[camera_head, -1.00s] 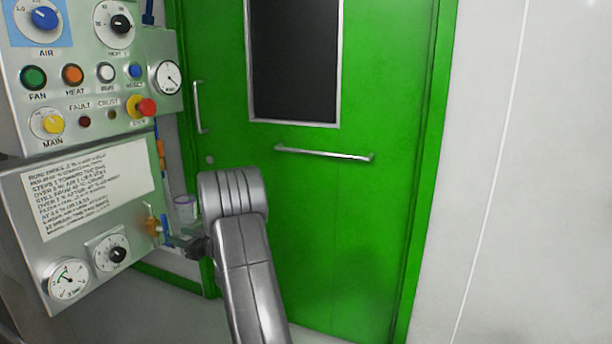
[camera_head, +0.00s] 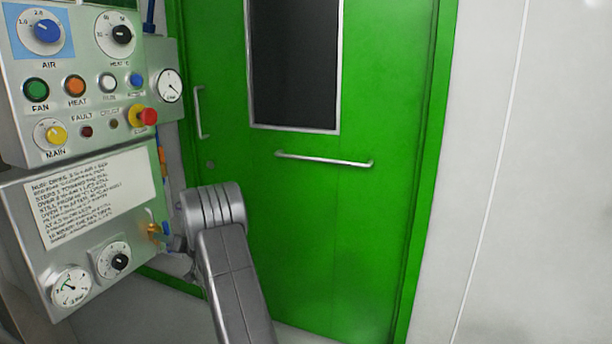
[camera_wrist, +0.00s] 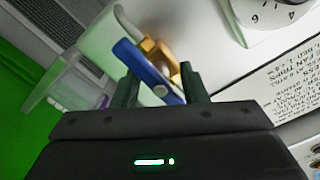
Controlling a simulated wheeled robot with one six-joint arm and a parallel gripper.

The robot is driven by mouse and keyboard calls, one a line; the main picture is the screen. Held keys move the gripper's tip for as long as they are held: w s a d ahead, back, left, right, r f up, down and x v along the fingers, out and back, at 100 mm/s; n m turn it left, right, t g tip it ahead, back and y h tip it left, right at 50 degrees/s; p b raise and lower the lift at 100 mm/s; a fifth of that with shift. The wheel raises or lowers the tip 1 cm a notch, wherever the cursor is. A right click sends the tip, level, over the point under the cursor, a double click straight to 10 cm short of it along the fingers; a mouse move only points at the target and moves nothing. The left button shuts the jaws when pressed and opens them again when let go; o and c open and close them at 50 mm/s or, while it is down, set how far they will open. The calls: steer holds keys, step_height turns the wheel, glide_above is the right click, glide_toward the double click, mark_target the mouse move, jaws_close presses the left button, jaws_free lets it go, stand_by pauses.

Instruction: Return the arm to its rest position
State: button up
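My arm (camera_head: 225,255) reaches up from the bottom of the head view, and its rounded grey joint stands in front of the green door. My gripper (camera_wrist: 158,82) shows in the wrist view with its two dark fingers apart, so it is open. A blue valve lever (camera_wrist: 148,72) on a brass valve (camera_wrist: 160,55) slants across the gap between the fingers. I cannot tell whether a finger touches it. In the head view the brass valve (camera_head: 153,232) sits at the panel's right edge, left of my arm joint, which hides the gripper.
The control panel (camera_head: 85,160) with knobs, buttons and gauges fills the left, close to my arm. A green door (camera_head: 310,220) with a bar handle (camera_head: 325,159) stands behind. A clear container (camera_wrist: 75,85) shows in the wrist view. The right side is bare white wall (camera_head: 540,180).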

steer(key=shift+m+p, duration=0.35)
steer(key=shift+m, duration=0.75)
steer(key=shift+d, duration=0.1)
